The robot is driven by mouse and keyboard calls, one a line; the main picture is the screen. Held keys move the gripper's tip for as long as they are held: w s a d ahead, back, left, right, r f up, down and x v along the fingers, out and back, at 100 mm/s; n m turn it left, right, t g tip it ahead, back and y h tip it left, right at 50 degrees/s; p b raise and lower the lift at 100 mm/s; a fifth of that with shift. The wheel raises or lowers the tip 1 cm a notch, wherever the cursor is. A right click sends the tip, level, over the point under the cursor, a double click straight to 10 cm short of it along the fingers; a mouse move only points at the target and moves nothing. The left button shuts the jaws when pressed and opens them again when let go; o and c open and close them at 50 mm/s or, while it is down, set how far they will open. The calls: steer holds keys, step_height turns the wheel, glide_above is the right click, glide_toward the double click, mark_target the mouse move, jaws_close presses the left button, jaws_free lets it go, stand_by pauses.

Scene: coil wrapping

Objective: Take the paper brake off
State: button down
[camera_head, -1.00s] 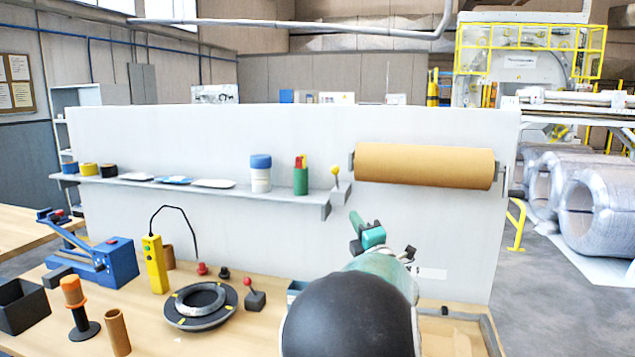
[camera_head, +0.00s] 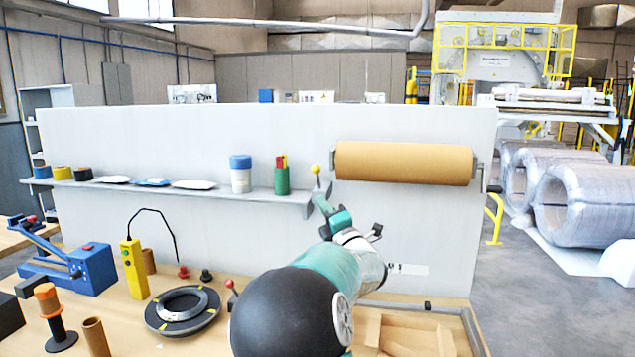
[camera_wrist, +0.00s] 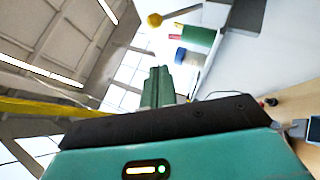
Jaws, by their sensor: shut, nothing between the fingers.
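The paper brake appears to be the small lever with a yellow ball knob (camera_head: 315,169) at the right end of the wall shelf, just left of the brown paper roll (camera_head: 405,163). The lever stands nearly upright. In the wrist view its yellow knob (camera_wrist: 154,20) and thin stem show at the top, beyond my fingers. My gripper (camera_head: 322,205) is just below the lever in the head view, with its fingers together and empty. The fingers also show in the wrist view (camera_wrist: 158,75), apart from the knob in the picture. Whether they touch the stem cannot be told.
The shelf (camera_head: 200,189) holds a white jar with a blue lid (camera_head: 240,173), a green cup (camera_head: 282,178) and several rolls and packets. On the bench are a yellow pendant (camera_head: 134,268), a ring on a black disc (camera_head: 183,308) and a blue tool (camera_head: 90,268).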

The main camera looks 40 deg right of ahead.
mark_target(318, 180)
steer(key=w+d+r, duration=0.1)
steer(key=w, duration=0.1)
steer(key=w+d+r, duration=0.1)
steer(key=w+r, duration=0.1)
steer(key=w+d+r, duration=0.1)
steer(key=w+d, duration=0.1)
steer(key=w, duration=0.1)
steer(key=shift+r, duration=0.25)
steer(key=shift+d+r, duration=0.1)
